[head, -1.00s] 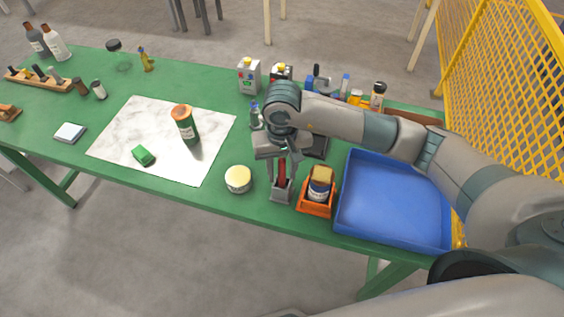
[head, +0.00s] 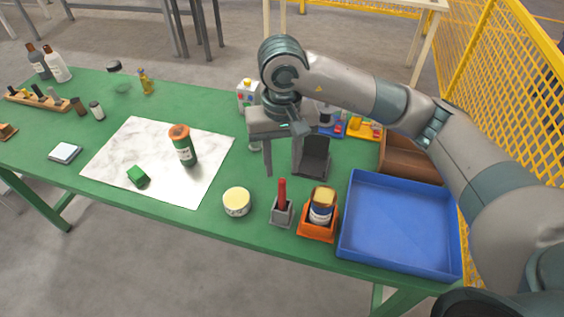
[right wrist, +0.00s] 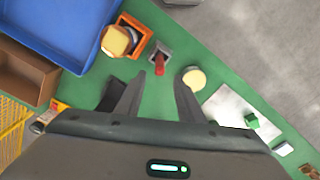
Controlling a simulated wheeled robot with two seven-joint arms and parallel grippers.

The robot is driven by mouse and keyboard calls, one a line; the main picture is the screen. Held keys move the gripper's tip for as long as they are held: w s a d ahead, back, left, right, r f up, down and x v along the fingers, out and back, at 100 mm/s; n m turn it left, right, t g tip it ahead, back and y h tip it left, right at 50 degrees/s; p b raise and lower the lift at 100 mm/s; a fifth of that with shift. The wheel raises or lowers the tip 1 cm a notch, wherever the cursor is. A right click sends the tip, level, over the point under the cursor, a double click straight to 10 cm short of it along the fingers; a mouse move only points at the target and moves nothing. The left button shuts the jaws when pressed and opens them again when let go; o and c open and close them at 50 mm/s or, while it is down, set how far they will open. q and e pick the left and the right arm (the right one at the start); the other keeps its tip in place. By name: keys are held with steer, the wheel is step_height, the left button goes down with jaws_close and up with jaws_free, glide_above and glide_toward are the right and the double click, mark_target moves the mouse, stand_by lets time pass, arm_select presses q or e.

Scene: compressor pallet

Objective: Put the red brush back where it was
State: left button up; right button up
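The red brush (head: 282,194) stands upright in a small grey holder (head: 282,213) near the front edge of the green table. It also shows in the right wrist view (right wrist: 159,64), with its red handle pointing toward the camera and the grey holder (right wrist: 160,50) around its base. My right gripper (head: 282,170) is above and behind the brush, clear of it. Its two fingers are apart with nothing between them, as the right wrist view (right wrist: 157,90) also shows. My left gripper is not in view.
An orange holder (head: 318,233) with a jar stands right of the brush, and a cream-lidded tub (head: 237,202) stands left. A blue tray (head: 400,235) is farther right. A dark stand (head: 312,160) is beside my right gripper. A marble sheet (head: 125,160) lies left.

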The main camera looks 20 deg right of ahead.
steer(key=shift+r, duration=0.4)
stand_by(0.6)
